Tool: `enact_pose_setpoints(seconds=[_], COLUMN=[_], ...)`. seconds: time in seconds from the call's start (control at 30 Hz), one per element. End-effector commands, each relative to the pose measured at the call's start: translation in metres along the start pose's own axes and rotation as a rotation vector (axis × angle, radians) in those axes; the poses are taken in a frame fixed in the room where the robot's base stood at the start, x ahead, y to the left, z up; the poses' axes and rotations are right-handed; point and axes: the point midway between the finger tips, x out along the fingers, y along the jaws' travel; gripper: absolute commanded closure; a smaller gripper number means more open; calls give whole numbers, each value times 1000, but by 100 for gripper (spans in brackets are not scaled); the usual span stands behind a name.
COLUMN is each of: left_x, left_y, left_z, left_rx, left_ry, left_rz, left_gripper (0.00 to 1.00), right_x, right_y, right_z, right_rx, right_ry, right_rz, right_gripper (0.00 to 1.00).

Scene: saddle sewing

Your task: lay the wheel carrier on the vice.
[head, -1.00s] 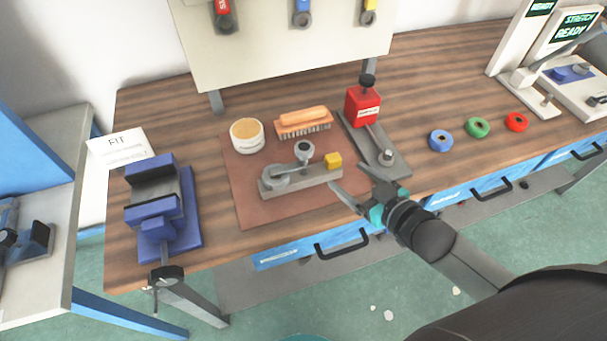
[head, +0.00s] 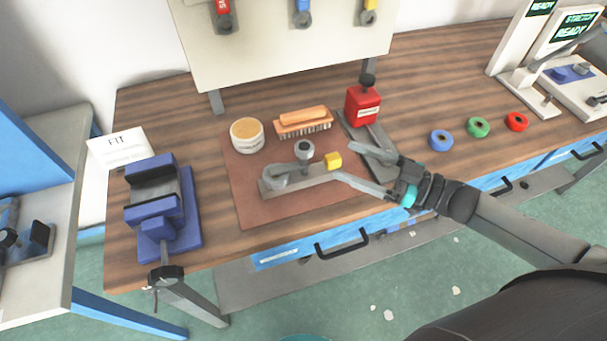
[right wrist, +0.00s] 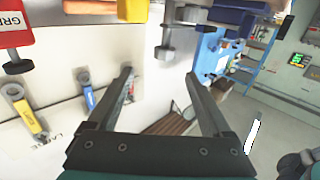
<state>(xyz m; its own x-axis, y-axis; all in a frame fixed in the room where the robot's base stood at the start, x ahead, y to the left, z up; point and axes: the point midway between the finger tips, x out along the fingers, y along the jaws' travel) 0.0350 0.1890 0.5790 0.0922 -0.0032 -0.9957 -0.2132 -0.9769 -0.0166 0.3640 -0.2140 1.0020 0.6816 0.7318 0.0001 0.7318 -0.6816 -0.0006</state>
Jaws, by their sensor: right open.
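The wheel carrier (head: 312,181) is a grey bar with a round wheel part at its left, a knob on a post and a yellow block at its right end. It lies on the brown mat (head: 255,213). The blue vice (head: 160,222) stands at the left end of the bench, its jaws apart with nothing between them. My right gripper (head: 343,160) is open and empty. Its fingers point left, close to the yellow-block end; I cannot tell whether they touch it. In the right wrist view its fingers (right wrist: 158,78) are spread. My left gripper is out of view.
A round tin (head: 247,135) and a brush (head: 303,122) stand behind the carrier. A red bottle (head: 363,106) on a grey plate is close behind my right gripper. Blue, green and red rings lie to the right.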

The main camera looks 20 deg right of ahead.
Motion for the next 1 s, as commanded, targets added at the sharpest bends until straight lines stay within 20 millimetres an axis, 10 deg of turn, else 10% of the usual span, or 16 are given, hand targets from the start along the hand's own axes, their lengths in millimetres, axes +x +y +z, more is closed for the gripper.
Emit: enact_pose_setpoints(seconds=[1.0], left_x=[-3], left_y=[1], left_z=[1], left_rx=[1], left_ry=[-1], left_rz=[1], left_gripper=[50], right_x=[107], right_y=[-8], right_z=[-1], right_rx=[0], right_ry=[0], right_rz=[2], right_gripper=[16])
